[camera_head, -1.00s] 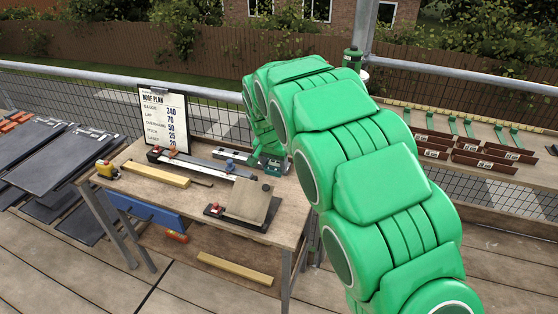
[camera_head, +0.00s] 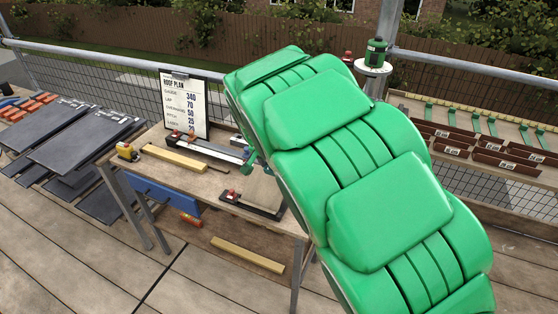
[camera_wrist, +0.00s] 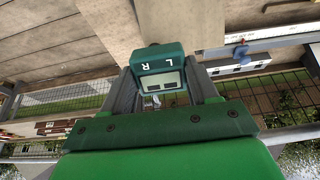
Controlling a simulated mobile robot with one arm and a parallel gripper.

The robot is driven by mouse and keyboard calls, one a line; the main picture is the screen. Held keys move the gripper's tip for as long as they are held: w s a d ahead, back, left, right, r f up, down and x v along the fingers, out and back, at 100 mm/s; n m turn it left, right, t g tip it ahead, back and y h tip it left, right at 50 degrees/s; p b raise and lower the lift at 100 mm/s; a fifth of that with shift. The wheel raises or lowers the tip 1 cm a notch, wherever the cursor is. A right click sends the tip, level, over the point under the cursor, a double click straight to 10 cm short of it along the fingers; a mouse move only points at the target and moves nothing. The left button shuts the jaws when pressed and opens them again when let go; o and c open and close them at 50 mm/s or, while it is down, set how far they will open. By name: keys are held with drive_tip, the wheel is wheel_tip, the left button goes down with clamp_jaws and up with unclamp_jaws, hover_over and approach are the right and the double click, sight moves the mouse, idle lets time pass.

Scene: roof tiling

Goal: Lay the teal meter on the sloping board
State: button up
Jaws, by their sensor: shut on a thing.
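The teal meter (camera_wrist: 162,58) shows in the wrist view, with a small grey display and the letters L and R upside down. My gripper (camera_wrist: 162,76) is shut on it, one grey finger on each side. Whether the meter touches anything beneath cannot be told. In the head view, the sloping board (camera_head: 261,190) is a tilted light-wood panel on a dark base at the right part of the workbench. My green arm reaches over the bench beside it and partly covers it. My gripper and the meter are hidden behind the arm in the head view.
The workbench (camera_head: 203,178) holds a long metal rule (camera_head: 212,150), a wooden batten (camera_head: 174,158), a yellow tape measure (camera_head: 127,151) and a roof plan sign (camera_head: 184,105). Dark slates (camera_head: 82,135) lie at the left. A rack with brown tiles (camera_head: 490,148) stands at the right.

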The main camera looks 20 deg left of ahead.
drive_tip(key=s+a+t, duration=0.2)
drive_tip(key=s+a, duration=0.3)
drive_tip(key=s, duration=0.7)
drive_tip(key=shift+s+a+t, duration=0.15)
drive_tip(key=shift+s+t, duration=0.15)
drive_tip(key=shift+s, duration=0.05)
idle(0.5)
drive_tip(key=shift+w+f, duration=0.1)
drive_tip(key=shift+f, duration=0.1)
idle(0.5)
drive_tip(key=shift+w+r+x, duration=0.1)
drive_tip(key=shift+w+x, duration=0.05)
drive_tip(key=shift+x, duration=3.4)
drive_tip(key=shift+w+r+x, duration=0.1)
drive_tip(key=shift+w+x, duration=0.05)
drive_tip(key=shift+x, duration=3.4)
drive_tip(key=shift+w+f, duration=0.15)
drive_tip(key=shift+f, duration=0.05)
drive_tip(key=shift+s+f, duration=0.2)
drive_tip(key=shift+s, duration=0.1)
drive_tip(key=o, duration=1)
